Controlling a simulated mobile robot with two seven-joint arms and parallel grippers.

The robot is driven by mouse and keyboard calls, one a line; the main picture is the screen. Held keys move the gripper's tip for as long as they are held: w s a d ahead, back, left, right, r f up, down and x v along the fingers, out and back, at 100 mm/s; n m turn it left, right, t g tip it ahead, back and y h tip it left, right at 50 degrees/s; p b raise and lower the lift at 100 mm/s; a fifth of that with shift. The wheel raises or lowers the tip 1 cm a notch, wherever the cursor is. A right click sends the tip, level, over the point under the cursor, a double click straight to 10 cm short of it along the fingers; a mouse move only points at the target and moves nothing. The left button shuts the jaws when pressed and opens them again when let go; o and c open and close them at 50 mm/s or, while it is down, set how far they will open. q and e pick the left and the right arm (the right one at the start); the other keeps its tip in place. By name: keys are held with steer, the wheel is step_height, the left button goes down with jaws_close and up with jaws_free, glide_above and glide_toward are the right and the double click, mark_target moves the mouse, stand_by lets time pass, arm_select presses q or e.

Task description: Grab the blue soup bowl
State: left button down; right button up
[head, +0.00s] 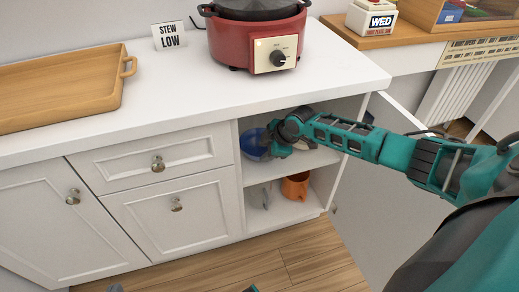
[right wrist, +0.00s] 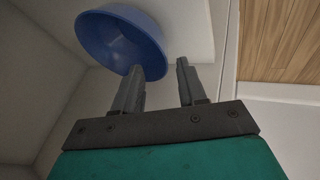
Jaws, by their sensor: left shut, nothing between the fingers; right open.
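The blue soup bowl (head: 255,145) is on the upper shelf of the open cabinet, at its left side. My right gripper (head: 279,148) reaches into the cabinet, just right of the bowl, and hides part of it. In the right wrist view the bowl (right wrist: 122,38) appears tilted, and the right gripper (right wrist: 158,70) is open. Its left finger overlaps the bowl's near edge, and the other finger is right of the bowl. I cannot tell whether they touch. Only a small dark tip of my left gripper (head: 115,288) shows at the bottom edge; it is shut and empty.
An orange mug (head: 295,186) stands on the lower shelf (head: 285,210). A pale dish (head: 303,143) is partly hidden behind my right arm. The cabinet's side walls and the counter (head: 180,100) above bound the opening. A red cooker (head: 255,40) and wooden tray (head: 60,90) stand on top.

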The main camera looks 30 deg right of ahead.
steer(key=b+x, duration=0.2)
steer(key=x, duration=0.2)
steer(key=shift+w+f, duration=0.1)
steer(key=shift+f, duration=0.3)
jaws_close()
